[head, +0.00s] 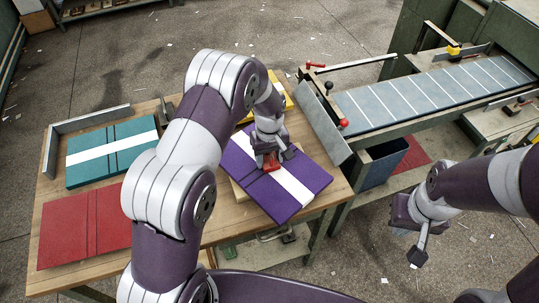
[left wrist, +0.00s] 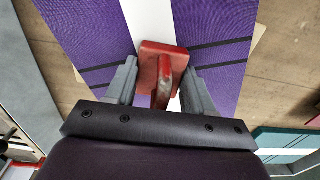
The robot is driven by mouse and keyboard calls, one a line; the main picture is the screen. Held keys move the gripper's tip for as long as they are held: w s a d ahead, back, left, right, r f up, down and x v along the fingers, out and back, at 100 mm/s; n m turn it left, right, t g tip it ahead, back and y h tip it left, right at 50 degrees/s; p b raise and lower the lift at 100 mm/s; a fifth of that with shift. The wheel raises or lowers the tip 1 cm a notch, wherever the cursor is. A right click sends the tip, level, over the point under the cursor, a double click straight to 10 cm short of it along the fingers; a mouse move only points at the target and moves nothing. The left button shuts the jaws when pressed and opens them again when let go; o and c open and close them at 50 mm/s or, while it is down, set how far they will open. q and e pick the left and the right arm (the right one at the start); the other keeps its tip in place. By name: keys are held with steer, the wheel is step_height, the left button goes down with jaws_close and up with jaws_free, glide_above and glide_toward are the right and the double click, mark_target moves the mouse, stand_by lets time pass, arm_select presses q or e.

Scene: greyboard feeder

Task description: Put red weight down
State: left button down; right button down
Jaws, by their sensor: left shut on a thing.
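The red weight (left wrist: 163,60) is a red block with a handle. It shows between the two fingers of my left gripper (left wrist: 160,88) in the left wrist view, and the gripper is shut on its handle. In the head view the weight (head: 271,162) is partly hidden by my left gripper (head: 272,150). It is over the white band of a purple board stack (head: 240,171); I cannot tell whether it touches the stack. My right gripper (head: 418,248) hangs over the floor at the right, away from the table; its jaws are unclear.
A teal board stack (head: 88,174) with a white band and a red board stack (head: 70,229) lie on the wooden table (head: 50,187) at the left. A yellow stack (head: 284,103) lies behind the purple one. A feeder conveyor (head: 430,95) stands at the back right.

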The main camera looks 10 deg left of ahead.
arm_select(q)
steer(key=shift+c, duration=2.1)
jaws_free()
steer(key=shift+s+f, duration=0.1)
